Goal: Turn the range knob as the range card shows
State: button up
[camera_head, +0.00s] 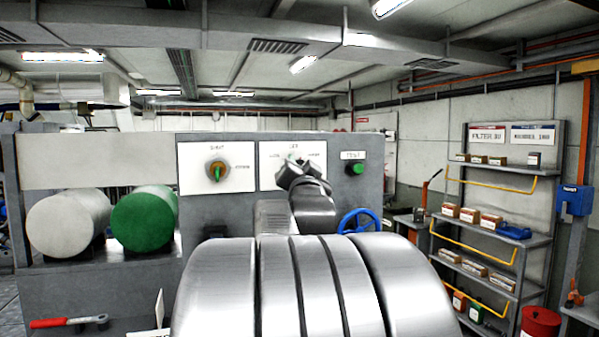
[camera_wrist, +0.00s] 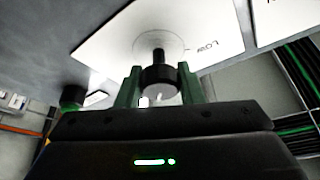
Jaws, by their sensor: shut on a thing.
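The black range knob (camera_wrist: 158,78) shows in the wrist view on a white plate (camera_wrist: 110,48) with an upside-down LOW marking. My gripper (camera_wrist: 159,72) is shut on this knob, one green finger on each side. In the head view my gripper (camera_head: 303,172) is at the middle white plate (camera_head: 268,176) of the grey panel, and my arm hides the knob and part of the plate's lettering. The knob's exact pointing is not clear. I cannot make out a range card for certain.
A green button (camera_head: 355,169) is to the right. A blue handwheel (camera_head: 359,221) stands below it. Green (camera_head: 143,219) and pale (camera_head: 68,222) cylinders lie left. Shelves (camera_head: 493,238) stand right.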

jog(key=m+h+p, duration=0.1)
jog(key=m+p, duration=0.1)
jog(key=m, duration=0.1)
jog(key=shift+r+p, duration=0.2)
jog(key=shift+p, duration=0.2)
jog(key=shift+f+m+g+h+p, duration=0.15)
jog(key=shift+m+g+h+p, duration=0.2)
jog(key=shift+m+p, duration=0.6)
jog(key=o, duration=1)
jog(key=shift+f+h, duration=0.1)
jog(key=shift+h, duration=0.15)
